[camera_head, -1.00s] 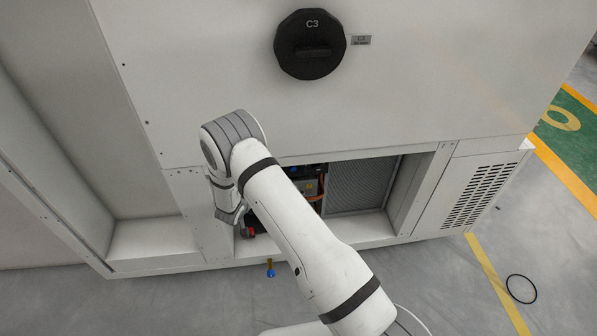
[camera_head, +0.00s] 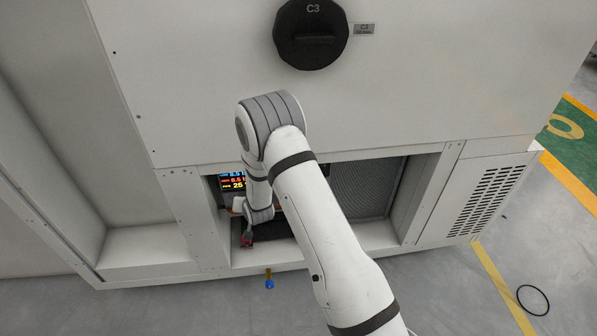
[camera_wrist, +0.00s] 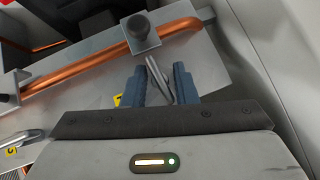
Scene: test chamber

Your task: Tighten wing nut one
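In the wrist view, my gripper (camera_wrist: 159,84) has two blue fingers standing apart, one on each side of a silver wing nut (camera_wrist: 159,80). The wing nut stands tilted in the gap, and I see no clear grip on it. A yellow label beside the left finger is mostly hidden, so I cannot read its number. A second silver wing nut (camera_wrist: 23,137) lies at the left on the same grey plate (camera_wrist: 85,93), beside a yellow label (camera_wrist: 11,151). In the head view, my arm reaches into the cabinet's lower opening and hides the wing nuts.
A copper pipe (camera_wrist: 85,66) with grey clamp knobs (camera_wrist: 141,33) runs just beyond the fingers. In the head view, a lit display (camera_head: 232,181) is inside the opening, and a black C3 knob (camera_head: 311,35) is above. A blue-tipped item (camera_head: 269,282) is below the opening.

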